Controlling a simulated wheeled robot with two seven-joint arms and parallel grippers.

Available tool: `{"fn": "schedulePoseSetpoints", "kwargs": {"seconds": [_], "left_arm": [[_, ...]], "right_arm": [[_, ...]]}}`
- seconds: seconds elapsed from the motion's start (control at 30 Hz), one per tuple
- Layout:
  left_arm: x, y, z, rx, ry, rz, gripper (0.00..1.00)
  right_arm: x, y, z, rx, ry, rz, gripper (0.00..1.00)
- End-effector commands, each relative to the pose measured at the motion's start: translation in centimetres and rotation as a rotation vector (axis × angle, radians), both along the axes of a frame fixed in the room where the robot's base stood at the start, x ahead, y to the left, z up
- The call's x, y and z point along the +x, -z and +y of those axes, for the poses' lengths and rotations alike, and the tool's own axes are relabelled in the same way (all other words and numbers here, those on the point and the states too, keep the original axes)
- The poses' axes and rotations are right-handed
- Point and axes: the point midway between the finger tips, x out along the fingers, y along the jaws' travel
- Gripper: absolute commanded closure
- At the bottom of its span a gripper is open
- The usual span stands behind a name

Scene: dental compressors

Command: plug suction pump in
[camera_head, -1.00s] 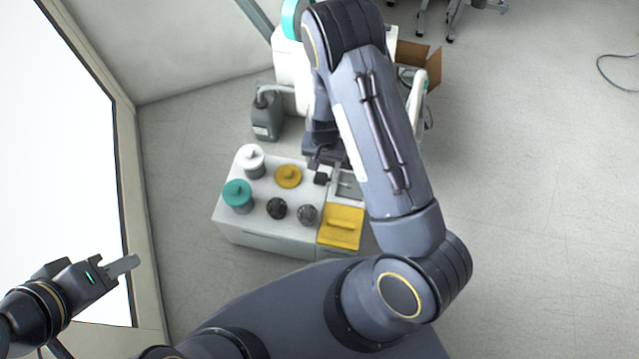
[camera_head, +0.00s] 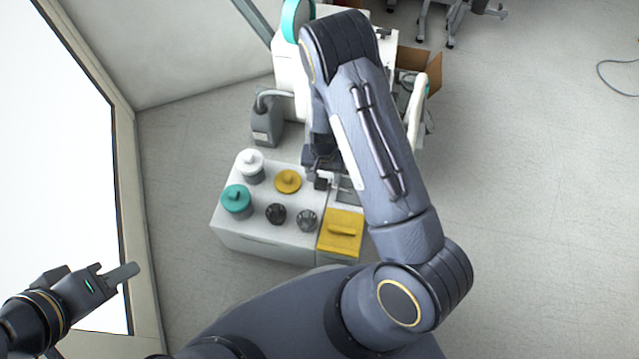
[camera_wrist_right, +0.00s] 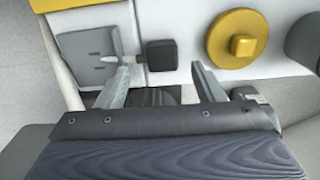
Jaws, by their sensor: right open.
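A small black block (camera_head: 321,184), perhaps a plug, is on the white cabinet top. In the right wrist view the black block (camera_wrist_right: 162,54) has a pale pointed piece (camera_wrist_right: 120,60) at its left, over a grey recessed panel (camera_wrist_right: 84,48). I cannot tell whether it is plugged into anything. My right gripper (camera_wrist_right: 162,84) is open, with its fingers spread just short of the block and nothing seen between them. In the head view its fingers are mostly hidden by my arm. My left gripper (camera_head: 125,274) is at the far left, away from the cabinet, seen edge-on.
A grey canister with a hose (camera_head: 267,122) stands behind.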

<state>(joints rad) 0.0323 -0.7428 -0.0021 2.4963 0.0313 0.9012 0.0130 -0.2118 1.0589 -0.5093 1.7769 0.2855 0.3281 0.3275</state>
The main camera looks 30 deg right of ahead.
Motion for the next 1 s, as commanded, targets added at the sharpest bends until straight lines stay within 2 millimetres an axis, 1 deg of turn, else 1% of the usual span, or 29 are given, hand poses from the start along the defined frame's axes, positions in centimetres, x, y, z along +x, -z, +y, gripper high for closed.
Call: {"fn": "schedulePoseSetpoints", "kwargs": {"seconds": [0.03,0.13,0.23,0.33,0.63,0.9,1.0], "left_arm": [[0.0,0.9,0.0,0.000,0.000,0.000,0.64],[-0.1,2.0,0.0,0.000,0.000,0.000,0.64],[-0.1,2.5,0.0,0.000,0.000,0.000,0.64],[-0.1,2.6,0.0,0.000,0.000,0.000,0.64],[-0.1,2.4,0.0,0.000,0.000,0.000,0.64],[-0.1,2.4,0.0,0.000,0.000,0.000,0.64],[-0.1,2.4,0.0,0.000,0.000,0.000,0.64]], "right_arm": [[0.0,1.2,0.1,0.000,-0.001,0.001,0.38],[0.2,2.9,0.4,0.000,0.000,0.001,0.38],[0.2,4.2,0.3,0.000,0.000,0.001,0.38],[0.3,4.5,0.3,-0.001,0.000,-0.001,0.38],[0.2,4.4,0.3,0.000,0.000,0.000,0.38],[0.2,4.4,0.3,0.000,0.000,0.000,0.74],[0.2,4.4,0.3,0.000,0.000,0.000,0.84]]}}
